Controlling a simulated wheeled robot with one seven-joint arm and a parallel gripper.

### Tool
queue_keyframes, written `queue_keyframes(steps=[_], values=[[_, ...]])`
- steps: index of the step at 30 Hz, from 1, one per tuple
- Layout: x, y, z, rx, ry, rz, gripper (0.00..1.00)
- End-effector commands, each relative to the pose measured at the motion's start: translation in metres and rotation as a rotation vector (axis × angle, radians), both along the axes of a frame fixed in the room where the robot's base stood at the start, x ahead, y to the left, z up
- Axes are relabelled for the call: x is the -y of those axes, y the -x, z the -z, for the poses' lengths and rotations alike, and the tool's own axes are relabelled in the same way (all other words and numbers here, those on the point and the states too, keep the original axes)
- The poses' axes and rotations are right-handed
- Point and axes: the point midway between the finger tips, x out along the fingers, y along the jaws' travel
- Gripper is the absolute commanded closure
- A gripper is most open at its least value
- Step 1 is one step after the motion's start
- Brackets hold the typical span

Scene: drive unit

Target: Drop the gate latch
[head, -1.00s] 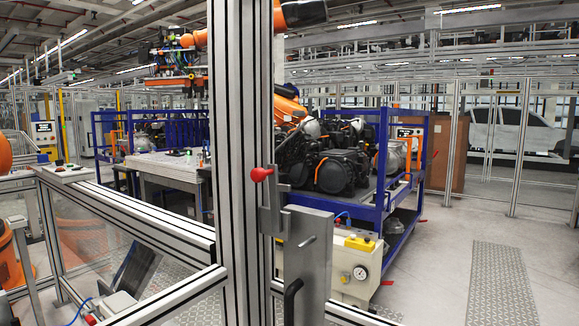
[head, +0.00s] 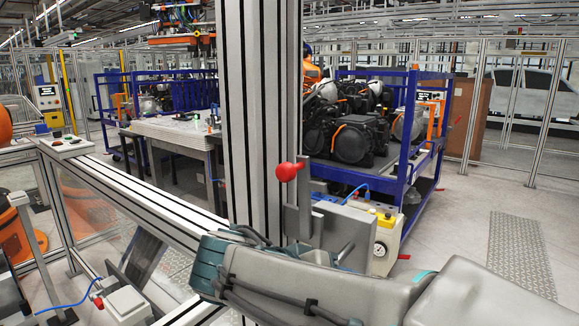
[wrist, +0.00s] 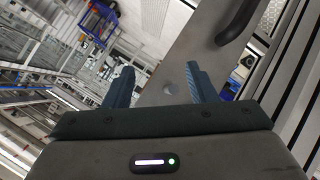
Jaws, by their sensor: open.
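The gate latch has a red ball knob (head: 287,172) on its lever and an upright grey metal bracket (head: 302,212) beside it, on the aluminium post (head: 255,120). The knob sticks out at the bracket's upper left. A grey gate plate (head: 345,228) adjoins it on the right. My arm crosses below the latch in the head view, apart from the knob; my fingertips are hard to make out there. In the wrist view my gripper (wrist: 160,68) is open and empty, with a grey plate (wrist: 165,95) showing between and beyond the fingers. The red knob is not in the wrist view.
A black handle (wrist: 238,22) lies beyond the right finger in the wrist view. Fence rails (head: 150,190) run left of the post. A blue rack (head: 400,165) with engines stands behind the gate. Floor to the right is clear.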

Motion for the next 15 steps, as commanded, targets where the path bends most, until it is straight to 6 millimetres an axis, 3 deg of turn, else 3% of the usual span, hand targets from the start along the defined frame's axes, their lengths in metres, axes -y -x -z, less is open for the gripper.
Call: queue_keyframes(steps=[1,6,10,15], values=[[-0.025,-0.007,-0.03,0.119,0.03,-0.017,0.49],[-0.094,-0.012,-0.104,0.53,0.028,-0.048,0.49],[-0.129,-0.004,-0.14,0.747,-0.024,-0.071,0.49],[-0.145,0.0,-0.158,0.866,-0.066,-0.082,0.49]])
